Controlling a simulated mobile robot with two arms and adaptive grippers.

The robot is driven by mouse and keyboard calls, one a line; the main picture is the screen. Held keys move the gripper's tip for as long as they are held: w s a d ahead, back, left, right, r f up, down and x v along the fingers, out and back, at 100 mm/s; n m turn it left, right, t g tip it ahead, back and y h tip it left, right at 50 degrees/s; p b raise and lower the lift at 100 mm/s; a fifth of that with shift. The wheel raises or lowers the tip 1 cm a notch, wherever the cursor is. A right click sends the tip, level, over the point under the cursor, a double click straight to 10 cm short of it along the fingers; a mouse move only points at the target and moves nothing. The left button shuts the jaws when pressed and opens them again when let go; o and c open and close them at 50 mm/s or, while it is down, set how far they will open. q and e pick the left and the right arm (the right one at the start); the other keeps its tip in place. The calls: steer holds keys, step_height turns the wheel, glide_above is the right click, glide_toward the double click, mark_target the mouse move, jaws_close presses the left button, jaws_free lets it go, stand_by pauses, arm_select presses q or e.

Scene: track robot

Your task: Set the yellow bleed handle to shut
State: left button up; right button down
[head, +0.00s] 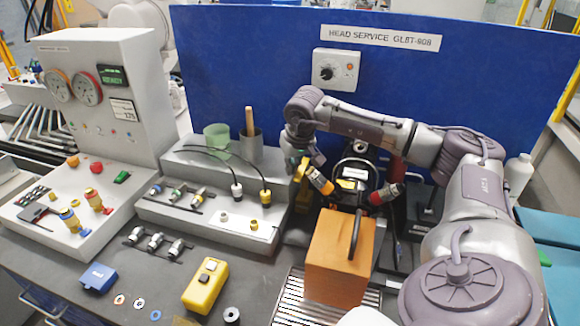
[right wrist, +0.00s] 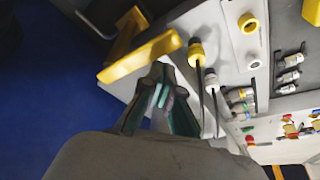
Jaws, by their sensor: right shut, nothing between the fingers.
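The yellow bleed handle (right wrist: 140,56) is a flat bar in the right wrist view, just beyond my right gripper's fingertips (right wrist: 160,78). A second yellow piece (right wrist: 124,32) stands behind the bar. In the head view, the yellow handle (head: 304,171) shows partly, beside the raised bench's right end. My right gripper (head: 297,163) points down there, shut and empty, its tips partly hidden. The handle's pivot and marks cannot be made out. My left gripper is not in view.
A yellow-orange coupling (head: 320,181) and a red coupling (head: 385,194) hang close to the right of my gripper. An orange block (head: 338,262) stands in front. The grey bench (head: 178,218) with cables is to the left. A blue panel (head: 250,70) rises behind.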

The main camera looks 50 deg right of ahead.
steer(key=shift+s+d+f, duration=0.1)
steer(key=shift+d+f, duration=0.05)
steer(key=shift+d, duration=0.05)
stand_by(0.4)
steer(key=v, duration=1.2)
steer(key=shift+w+d, duration=0.2)
steer(key=shift+w, duration=0.15)
steer(key=shift+r, duration=0.2)
